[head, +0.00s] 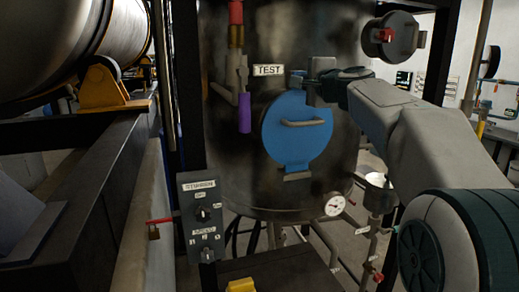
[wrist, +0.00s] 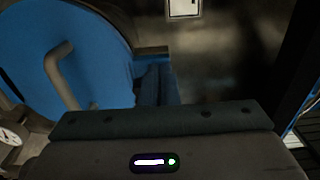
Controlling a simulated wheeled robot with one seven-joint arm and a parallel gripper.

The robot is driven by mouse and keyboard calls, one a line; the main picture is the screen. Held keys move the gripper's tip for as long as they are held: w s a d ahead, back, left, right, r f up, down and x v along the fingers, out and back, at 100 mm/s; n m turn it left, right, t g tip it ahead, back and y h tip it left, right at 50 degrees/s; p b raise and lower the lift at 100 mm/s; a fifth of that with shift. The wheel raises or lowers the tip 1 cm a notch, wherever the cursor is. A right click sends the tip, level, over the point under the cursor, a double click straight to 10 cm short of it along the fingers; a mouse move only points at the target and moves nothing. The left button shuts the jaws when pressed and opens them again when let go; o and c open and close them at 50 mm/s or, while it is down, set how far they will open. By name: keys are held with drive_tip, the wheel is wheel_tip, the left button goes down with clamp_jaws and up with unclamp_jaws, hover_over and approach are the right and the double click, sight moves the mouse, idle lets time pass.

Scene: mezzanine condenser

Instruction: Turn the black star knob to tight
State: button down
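The round blue hatch door (head: 284,135) with its bar handle (head: 303,123) sits on the front of the dark tank, and it looks closed. My gripper (head: 314,88) is at the upper right edge of the hatch, by the blue clamp piece (head: 297,80). I cannot make out the black star knob in either view; my gripper may hide it. In the wrist view the hatch (wrist: 95,85) and its handle (wrist: 57,75) are at the left. My fingers (wrist: 157,85) look close together there, but whether they hold anything is hidden.
A TEST label (head: 268,70) and a purple-handled lever (head: 244,112) are left of the hatch's top. A control panel (head: 204,220) with black rotary switches stands lower left. A gauge (head: 335,205) is below right. A dark post (wrist: 292,70) rises at the right in the wrist view.

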drive_tip(key=shift+r, duration=0.2)
drive_tip(key=shift+s, duration=0.15)
drive_tip(key=b+v, duration=0.2)
drive_tip(key=v, duration=0.3)
drive_tip(key=shift+s, duration=0.4)
drive_tip(key=w+a+f+m+p, duration=0.1)
drive_tip(key=w+a+m+p, duration=0.1)
drive_tip(key=w+m+p, duration=0.3)
drive_tip(key=shift+w+f+m+p, duration=0.35)
drive_tip(key=shift+m+p, duration=0.15)
drive_tip(key=shift+p, duration=0.25)
